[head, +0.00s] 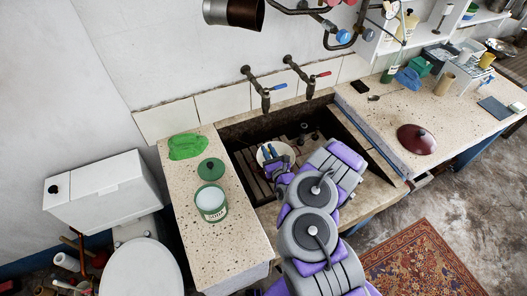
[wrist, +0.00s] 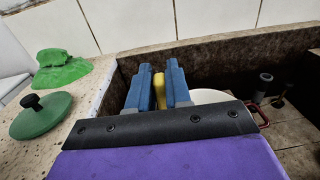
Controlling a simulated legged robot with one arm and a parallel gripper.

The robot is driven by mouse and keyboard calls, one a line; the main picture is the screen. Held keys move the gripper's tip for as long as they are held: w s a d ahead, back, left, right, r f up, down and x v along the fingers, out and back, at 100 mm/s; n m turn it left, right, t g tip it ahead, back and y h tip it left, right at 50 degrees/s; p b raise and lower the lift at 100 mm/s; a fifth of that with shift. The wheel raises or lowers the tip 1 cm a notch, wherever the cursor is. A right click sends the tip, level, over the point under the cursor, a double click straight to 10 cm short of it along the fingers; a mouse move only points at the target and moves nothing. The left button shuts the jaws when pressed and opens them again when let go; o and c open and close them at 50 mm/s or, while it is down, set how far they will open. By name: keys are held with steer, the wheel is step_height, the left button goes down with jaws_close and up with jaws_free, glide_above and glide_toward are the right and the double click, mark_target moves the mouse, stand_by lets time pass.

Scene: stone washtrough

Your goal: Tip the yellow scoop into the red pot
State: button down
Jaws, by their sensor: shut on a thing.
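My gripper (head: 268,153) reaches into the stone trough, its blue fingers over or in front of a pot. In the wrist view my gripper (wrist: 158,88) is shut on the yellow scoop (wrist: 159,92), of which only a narrow yellow part shows between the fingers. The scoop's bowl and anything in it are hidden. The red pot (head: 284,148) stands in the trough with its pale inside showing. In the wrist view the pot (wrist: 208,97) sits just right of the fingers, partly hidden, with a red handle at its right. I cannot tell whether scoop and pot touch.
A green tin (head: 211,205) with white contents, a green lid (head: 211,168) and a green cloth (head: 187,147) are on the left counter. Two taps (head: 265,95) overhang the trough. A dark red lid (head: 416,140) lies on the right counter.

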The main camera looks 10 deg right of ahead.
steer(key=shift+w+d+b, duration=0.15)
steer(key=shift+b, duration=0.2)
steer(key=shift+w+d+r+m+b, duration=0.1)
steer(key=shift+w+m+b, duration=0.05)
steer(key=shift+m+b, duration=0.4)
steer(key=d+m+b, duration=0.1)
steer(key=d+b, duration=0.1)
steer(key=w+d+m+b, duration=0.1)
steer(key=d+b, duration=0.1)
steer(key=shift+w+r+m+g, duration=0.15)
steer(key=shift+r+m+g, duration=0.05)
steer(key=shift+m+g, duration=0.15)
steer(key=shift+a, duration=0.25)
steer(key=shift+d, duration=0.35)
steer(key=shift+w+b, duration=0.1)
steer(key=shift+b, duration=0.45)
